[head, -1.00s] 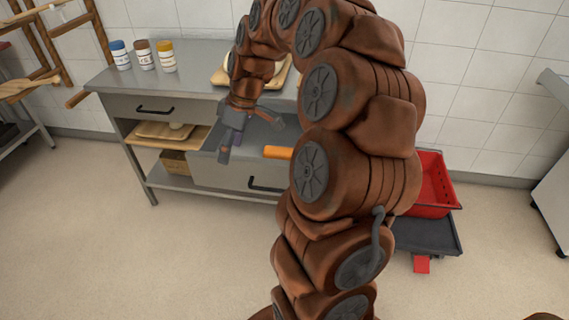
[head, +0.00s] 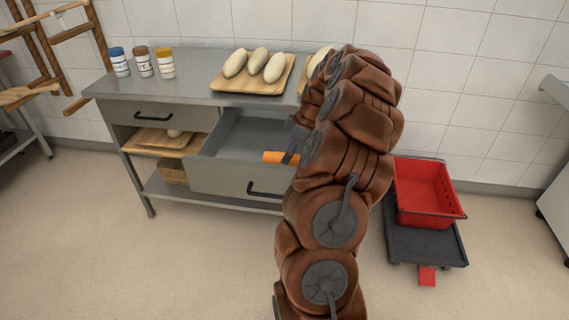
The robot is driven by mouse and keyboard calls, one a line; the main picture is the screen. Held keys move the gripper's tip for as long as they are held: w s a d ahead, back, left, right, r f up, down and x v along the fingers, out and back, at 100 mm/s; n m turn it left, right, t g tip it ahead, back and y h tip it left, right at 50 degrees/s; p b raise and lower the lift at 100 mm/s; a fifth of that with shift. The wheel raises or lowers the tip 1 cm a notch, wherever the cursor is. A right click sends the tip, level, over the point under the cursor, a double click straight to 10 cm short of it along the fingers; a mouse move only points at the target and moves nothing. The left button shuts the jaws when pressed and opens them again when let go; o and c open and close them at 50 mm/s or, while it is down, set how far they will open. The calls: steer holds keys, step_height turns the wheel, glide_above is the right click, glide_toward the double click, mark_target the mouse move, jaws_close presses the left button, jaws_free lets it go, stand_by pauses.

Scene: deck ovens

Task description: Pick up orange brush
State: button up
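The orange brush (head: 273,157) shows as a short orange piece inside the open drawer (head: 222,175), at its right part. Its right end is hidden behind my gripper and arm. My gripper (head: 291,155) is at the brush, with a dark finger overlapping the orange piece from the right. Most of the gripper is hidden by my arm, so I cannot tell whether it is open or shut on the brush.
A board (head: 250,88) with several pale dough pieces and several jars (head: 143,63) stand on the steel table (head: 190,75) above the drawer. A red crate (head: 425,190) sits on a dark trolley (head: 425,243) at right. Floor in front is clear.

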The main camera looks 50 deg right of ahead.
steer(key=shift+p+x, duration=0.3)
steer(key=shift+x, duration=2.25)
steer(key=shift+w+a, duration=0.1)
steer(key=shift+a, duration=0.05)
steer(key=shift+f+b, duration=0.2)
steer(key=shift+b, duration=0.35)
steer(key=c, duration=1.3)
